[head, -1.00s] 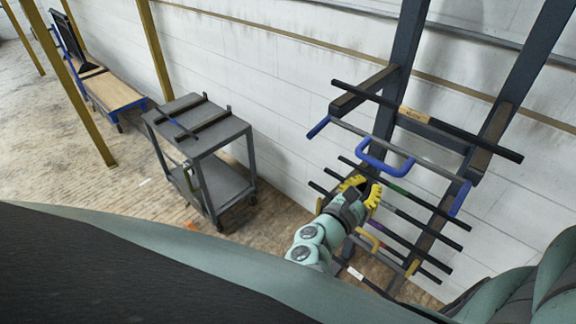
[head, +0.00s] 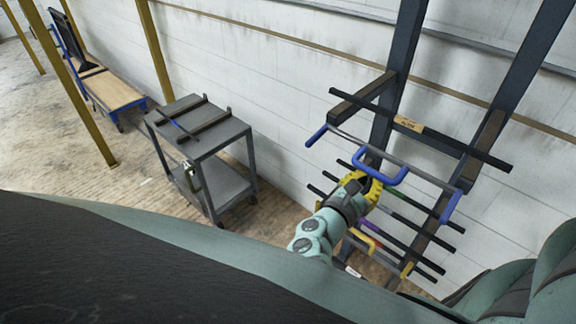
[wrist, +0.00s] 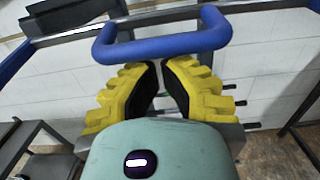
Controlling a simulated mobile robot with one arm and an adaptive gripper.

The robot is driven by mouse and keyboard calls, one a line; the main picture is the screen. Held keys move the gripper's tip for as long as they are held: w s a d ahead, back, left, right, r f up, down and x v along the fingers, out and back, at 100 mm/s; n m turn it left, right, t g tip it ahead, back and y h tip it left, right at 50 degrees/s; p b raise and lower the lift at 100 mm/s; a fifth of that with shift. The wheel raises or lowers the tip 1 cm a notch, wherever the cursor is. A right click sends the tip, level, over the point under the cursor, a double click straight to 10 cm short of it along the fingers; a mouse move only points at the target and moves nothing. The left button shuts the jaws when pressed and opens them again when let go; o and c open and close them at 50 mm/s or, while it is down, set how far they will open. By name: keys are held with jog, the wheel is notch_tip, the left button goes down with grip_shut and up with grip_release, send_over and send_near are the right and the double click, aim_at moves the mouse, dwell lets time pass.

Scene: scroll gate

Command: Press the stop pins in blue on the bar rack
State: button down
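The bar rack (head: 392,85) stands against the white wall at the right of the head view. Its upper grey gate bar (head: 425,168) carries a blue U-shaped handle (head: 380,172) and has a blue part at the left end (head: 317,135) and another at the right end (head: 450,207). I cannot tell which blue parts are stop pins. My gripper (head: 364,180), with yellow fingers, is at the blue handle. In the wrist view the handle (wrist: 165,47) spans just beyond the fingertips (wrist: 161,65), which are drawn nearly together with nothing between them. I cannot tell if they touch the handle.
A black bar with a tan label (head: 408,123) lies across the upper arms. Several dark bars and yellow gate parts (head: 362,238) sit lower on the rack. A grey cart (head: 213,140) stands to the left, with clear floor in front of it. A wooden-topped trolley (head: 110,90) is farther back.

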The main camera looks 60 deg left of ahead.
jog(key=shift+r+g+p, duration=0.25)
jog(key=shift+g+p, duration=0.05)
jog(key=shift+p, duration=0.45)
jog(key=shift+s+d+r+g+h+p, duration=0.1)
jog(key=shift+s+r+g+h+p, duration=0.2)
jog(key=shift+p, duration=1.35)
